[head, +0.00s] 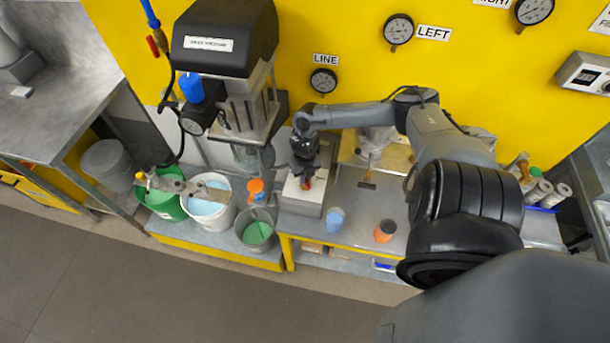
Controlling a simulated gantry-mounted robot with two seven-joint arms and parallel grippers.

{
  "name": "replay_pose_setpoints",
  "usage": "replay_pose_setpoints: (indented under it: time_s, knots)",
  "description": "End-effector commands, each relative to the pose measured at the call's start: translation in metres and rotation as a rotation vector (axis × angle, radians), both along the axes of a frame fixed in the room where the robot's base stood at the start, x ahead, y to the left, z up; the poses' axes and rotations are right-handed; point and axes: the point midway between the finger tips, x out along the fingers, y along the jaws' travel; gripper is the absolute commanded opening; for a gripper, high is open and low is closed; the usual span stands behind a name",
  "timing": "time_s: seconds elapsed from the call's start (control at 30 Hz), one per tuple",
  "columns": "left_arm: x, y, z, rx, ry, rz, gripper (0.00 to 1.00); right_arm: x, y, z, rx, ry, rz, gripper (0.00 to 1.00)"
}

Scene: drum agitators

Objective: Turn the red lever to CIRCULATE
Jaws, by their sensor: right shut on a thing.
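A grey box (301,205) with a pale top plate stands on the bench below the LINE gauge. A small red part (306,184), which looks like the red lever, shows at the box's top. My right gripper (304,175) reaches down over the box, shut on this red part. The fingers and wrist hide most of the lever, so its angle cannot be told. No CIRCULATE marking can be read. My left gripper is not in view.
A green bucket (164,204), a white bucket (211,218) and a grey bucket (247,242) stand left of the box. A dark-topped machine (222,40) rises above them. A blue cup (334,219) and an orange cup (385,231) stand right of the box.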

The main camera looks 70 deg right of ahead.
Motion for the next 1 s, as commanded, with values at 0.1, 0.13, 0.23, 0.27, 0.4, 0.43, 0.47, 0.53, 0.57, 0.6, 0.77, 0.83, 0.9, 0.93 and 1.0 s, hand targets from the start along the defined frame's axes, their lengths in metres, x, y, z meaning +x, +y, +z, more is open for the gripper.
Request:
replay_pose_setpoints:
  time_s: [0.1,0.13,0.23,0.27,0.4,0.43,0.47,0.53,0.57,0.6,0.77,0.83,0.9,0.93,1.0]
  knots:
    - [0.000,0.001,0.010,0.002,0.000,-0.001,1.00,0.000,0.000,0.003,0.001,0.001,-0.091,0.00]
    - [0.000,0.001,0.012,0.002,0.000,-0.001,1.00,0.000,0.000,0.003,0.001,0.000,-0.116,0.00]
    - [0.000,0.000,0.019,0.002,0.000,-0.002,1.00,0.000,0.000,0.004,0.000,0.000,-0.203,0.00]
    - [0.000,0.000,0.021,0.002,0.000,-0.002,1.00,0.000,0.000,0.004,0.000,0.000,-0.229,0.00]
    - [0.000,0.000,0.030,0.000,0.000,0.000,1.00,0.000,0.000,0.003,0.001,0.001,-0.346,0.00]
    - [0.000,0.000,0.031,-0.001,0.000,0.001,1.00,0.000,0.000,0.003,0.000,0.000,-0.369,0.00]
    - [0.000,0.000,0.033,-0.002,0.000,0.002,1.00,0.000,0.000,0.003,0.000,0.000,-0.393,0.00]
    - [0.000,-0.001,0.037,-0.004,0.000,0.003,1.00,0.000,0.000,0.003,0.000,0.000,-0.442,0.00]
    - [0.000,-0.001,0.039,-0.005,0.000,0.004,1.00,0.000,0.000,0.003,0.000,0.000,-0.463,0.00]
    - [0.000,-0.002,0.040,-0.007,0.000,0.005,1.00,0.000,0.000,0.003,0.000,0.000,-0.487,0.00]
    - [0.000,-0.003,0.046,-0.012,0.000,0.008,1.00,0.000,0.000,0.002,-0.001,0.000,-0.568,0.00]
    - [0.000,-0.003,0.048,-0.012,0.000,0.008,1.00,0.000,0.000,0.002,-0.001,0.000,-0.592,0.00]
    - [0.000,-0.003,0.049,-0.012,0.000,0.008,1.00,0.000,0.000,0.001,-0.001,0.000,-0.612,0.00]
    - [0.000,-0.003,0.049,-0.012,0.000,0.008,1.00,0.000,0.000,0.001,-0.001,0.000,-0.618,0.00]
    - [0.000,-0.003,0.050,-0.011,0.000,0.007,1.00,0.000,0.000,0.001,-0.001,0.000,-0.629,0.00]
